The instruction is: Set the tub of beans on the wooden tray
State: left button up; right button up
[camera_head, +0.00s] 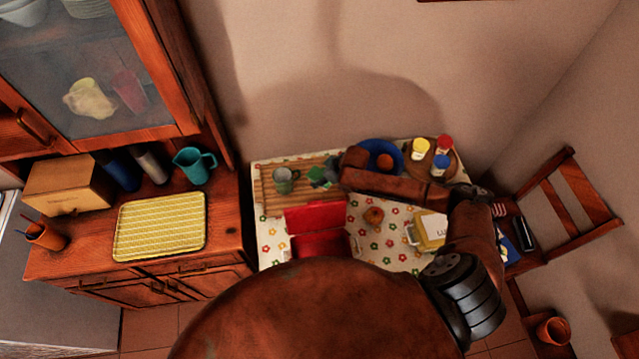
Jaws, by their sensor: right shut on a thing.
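My right arm comes in from the right and reaches left across the table. Its gripper (326,172) is shut on a small green thing (317,178), which seems to be the tub of beans; it is partly hidden and its label cannot be read. The gripper and tub are over the right part of the slatted wooden tray (266,203), at the table's back left. I cannot tell whether the tub touches the tray. A grey-green mug (285,181) stands on the tray, left of the tub. My left gripper is not in view.
A red box-like thing (318,218) is in front of the tray. A blue bowl (396,147) holding something orange, and a round board (456,163) with several jars, stand behind my forearm.

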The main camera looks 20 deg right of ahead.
jog(key=shift+f, duration=2)
jog(key=shift+f, duration=0.2)
jog(key=o, duration=1.3)
jog(key=shift+c, duration=0.2)
jog(key=v, duration=1.2)
jog(key=shift+r+p, duration=0.2)
jog(key=shift+p, duration=0.15)
